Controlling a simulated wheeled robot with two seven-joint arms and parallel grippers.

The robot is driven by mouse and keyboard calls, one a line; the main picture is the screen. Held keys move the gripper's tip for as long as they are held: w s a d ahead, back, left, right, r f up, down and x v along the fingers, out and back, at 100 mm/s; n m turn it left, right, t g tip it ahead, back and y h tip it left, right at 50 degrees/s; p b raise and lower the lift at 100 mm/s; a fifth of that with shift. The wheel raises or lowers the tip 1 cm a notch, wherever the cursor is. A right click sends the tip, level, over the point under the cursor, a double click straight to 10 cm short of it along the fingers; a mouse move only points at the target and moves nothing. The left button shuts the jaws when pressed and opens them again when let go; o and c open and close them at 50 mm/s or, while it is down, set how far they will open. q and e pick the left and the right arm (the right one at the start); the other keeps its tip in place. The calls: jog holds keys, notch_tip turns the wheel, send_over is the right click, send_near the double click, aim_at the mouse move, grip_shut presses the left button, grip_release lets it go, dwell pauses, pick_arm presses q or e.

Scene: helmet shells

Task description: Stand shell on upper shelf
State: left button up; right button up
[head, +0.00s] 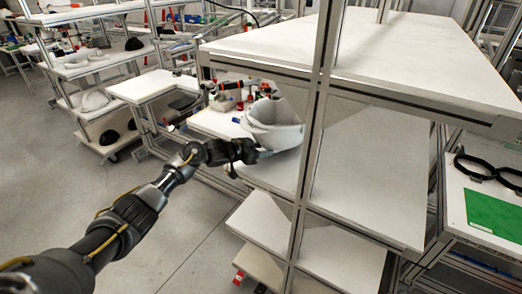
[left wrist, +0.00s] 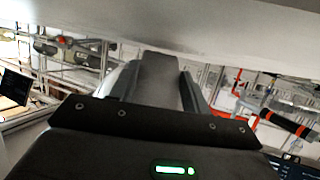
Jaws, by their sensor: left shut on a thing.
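A pale grey-white helmet shell (head: 275,128) is at the left end of the rack, in the gap below the upper shelf (head: 430,50) and at the edge of the shelf below it (head: 365,170). It looks roughly upright, with its hollow partly showing. I cannot tell whether it touches that lower shelf. My left gripper (head: 258,153) is shut on the shell's near lower left side. In the left wrist view my gripper fingers (left wrist: 155,85) point up toward a broad pale surface, and their grip is hard to see. My right gripper is not in view.
A metal rack post (head: 316,120) stands just right of the shell. The visible upper shelf surface is bare. A white workbench (head: 215,123) with small items is behind the shell. A green mat (head: 495,215) and black rings (head: 485,170) lie on a right-hand table.

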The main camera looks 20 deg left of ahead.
pick_arm(q)
jog(key=shift+f+b, duration=0.35)
jog(key=shift+f, duration=0.1)
dwell(0.4)
jog(key=o, duration=1.3)
jog(key=shift+f, duration=0.15)
jog(key=shift+s, duration=0.15)
jog(key=b+v, duration=0.1)
jog(key=v, duration=0.8)
jog(key=shift+s+a+b, duration=0.15)
jog(key=shift+b, duration=0.25)
jog(key=shift+s+a+r, duration=0.3)
jog(key=shift+s+r, duration=0.15)
